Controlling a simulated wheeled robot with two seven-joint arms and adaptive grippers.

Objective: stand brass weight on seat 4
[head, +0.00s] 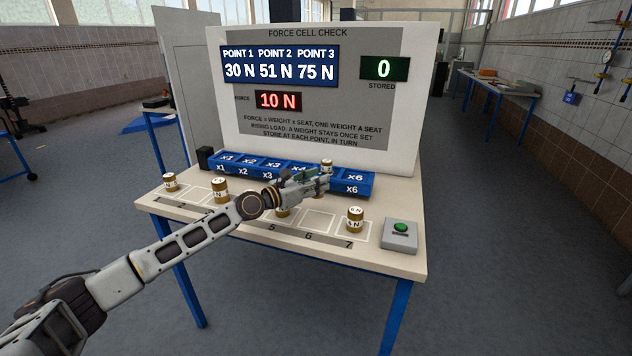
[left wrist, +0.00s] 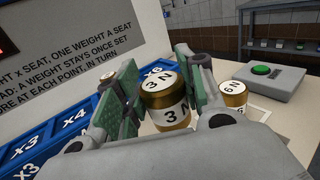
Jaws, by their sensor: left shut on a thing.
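My left gripper (head: 318,177) is shut on a brass weight (head: 326,164) with a white band. In the left wrist view this weight (left wrist: 166,102) reads 3 N and stands between the green finger pads. In the head view the gripper is over the right half of the blue seat row (head: 358,187). Seat 4, marked x4, shows partly behind the gripper in the head view, and its label plate (left wrist: 74,121) shows in the left wrist view. I cannot tell how high the weight is above the row. My right gripper is not in view.
Brass weights stand on the table (head: 400,265): two at left (head: 170,182) (head: 220,190), one partly behind my arm, and a 6 N weight (head: 355,220) at right. A green button box (head: 400,236) is at the right edge. The panel (head: 310,85) reads force 10 N, stored 0.

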